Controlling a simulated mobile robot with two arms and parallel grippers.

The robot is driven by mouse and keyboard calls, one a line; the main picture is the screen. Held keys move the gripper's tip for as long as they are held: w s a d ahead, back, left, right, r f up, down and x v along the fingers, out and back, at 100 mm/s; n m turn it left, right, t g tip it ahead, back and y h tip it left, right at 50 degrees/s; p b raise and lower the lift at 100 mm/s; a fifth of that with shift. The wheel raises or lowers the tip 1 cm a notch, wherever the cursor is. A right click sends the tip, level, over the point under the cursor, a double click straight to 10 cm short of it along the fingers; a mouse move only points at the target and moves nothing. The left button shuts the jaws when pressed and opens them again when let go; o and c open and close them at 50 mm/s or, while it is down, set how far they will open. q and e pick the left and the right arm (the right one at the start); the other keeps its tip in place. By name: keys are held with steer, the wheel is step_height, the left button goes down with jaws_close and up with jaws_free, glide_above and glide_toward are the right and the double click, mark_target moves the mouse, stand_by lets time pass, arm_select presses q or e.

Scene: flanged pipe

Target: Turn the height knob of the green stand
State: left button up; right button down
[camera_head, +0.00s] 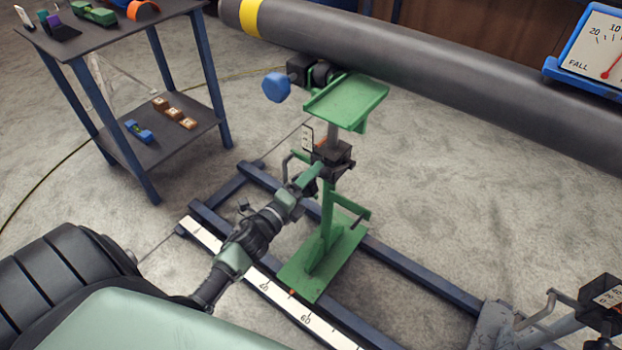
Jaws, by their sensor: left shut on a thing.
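The green stand (326,228) stands upright on a blue rail frame at the middle of the head view. It has a green base plate, a post, a black collar block (333,154) and a flat green top plate (347,100). My left arm reaches in from the lower left. My left gripper (299,186) is at the collar, shut on the height knob (312,172) at the collar's near left side. The gripper partly covers the knob, so its turned angle cannot be told. My right gripper is not in view.
A grey pipe (430,70) with a yellow band runs behind the stand. A blue knob (277,87) sticks out left of the top plate. A scale (284,298) runs along the near rail. A grey stand (500,322) is at lower right, a dial gauge (598,50) upper right, a two-level table (105,38) upper left.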

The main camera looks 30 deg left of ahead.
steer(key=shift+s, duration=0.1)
arm_select(q)
steer(key=o, duration=1.4)
steer(key=shift+c, duration=0.2)
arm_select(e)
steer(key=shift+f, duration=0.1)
arm_select(q)
steer(key=s, duration=0.7)
steer(key=shift+s+a, duration=0.25)
steer(key=shift+s, duration=0.15)
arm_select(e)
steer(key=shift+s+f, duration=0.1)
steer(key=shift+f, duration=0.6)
